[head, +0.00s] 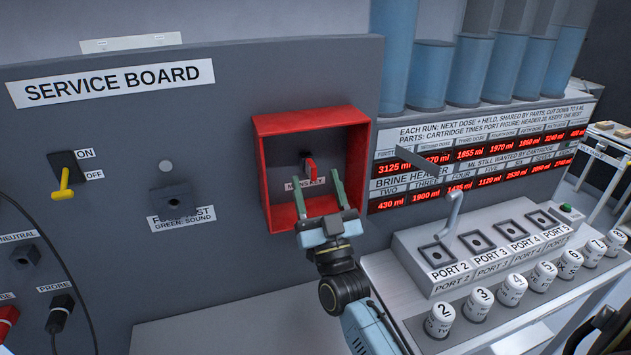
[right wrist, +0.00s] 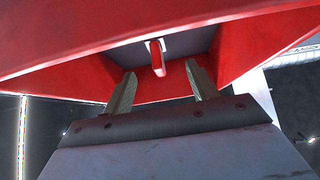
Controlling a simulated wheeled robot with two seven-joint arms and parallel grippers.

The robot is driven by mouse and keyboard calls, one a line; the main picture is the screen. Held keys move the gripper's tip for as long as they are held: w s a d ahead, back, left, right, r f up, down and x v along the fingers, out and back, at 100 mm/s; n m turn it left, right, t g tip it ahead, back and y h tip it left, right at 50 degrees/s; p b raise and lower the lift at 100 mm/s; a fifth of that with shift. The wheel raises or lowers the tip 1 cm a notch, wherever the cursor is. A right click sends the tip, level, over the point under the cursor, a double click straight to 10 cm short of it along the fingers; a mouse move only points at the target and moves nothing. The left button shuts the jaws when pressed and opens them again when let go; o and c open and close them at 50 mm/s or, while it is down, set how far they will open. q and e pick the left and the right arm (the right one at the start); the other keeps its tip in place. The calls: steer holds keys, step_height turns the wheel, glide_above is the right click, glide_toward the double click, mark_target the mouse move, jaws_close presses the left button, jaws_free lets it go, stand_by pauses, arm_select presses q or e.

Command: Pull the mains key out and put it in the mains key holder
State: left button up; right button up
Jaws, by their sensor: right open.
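The red mains key (head: 311,168) sits in a dark switch on the back wall of a red open-fronted box (head: 284,125). A partly covered MAINS KEY label (head: 294,184) is below it. My right gripper (head: 315,178) is open, its two green fingers reaching into the box from the front and below. In the right wrist view the key (right wrist: 157,58) shows beyond and between the open fingers (right wrist: 161,72), apart from both. Nothing is held. I see no holder labelled for the mains key. My left gripper is not in view.
The red box walls close in around the fingers. Left on the service board are a yellow-handled switch (head: 63,184) and a dark test socket (head: 172,197). At right stand a port block (head: 440,275), several numbered white cartridges (head: 440,321) and blue cylinders (head: 431,78).

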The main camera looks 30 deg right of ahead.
mark_target(314, 176)
steer(key=shift+b+v, duration=0.3)
steer(key=shift+v, duration=1.35)
steer(key=b+v, duration=0.4)
steer(key=v, duration=0.9)
steer(key=shift+f, duration=0.15)
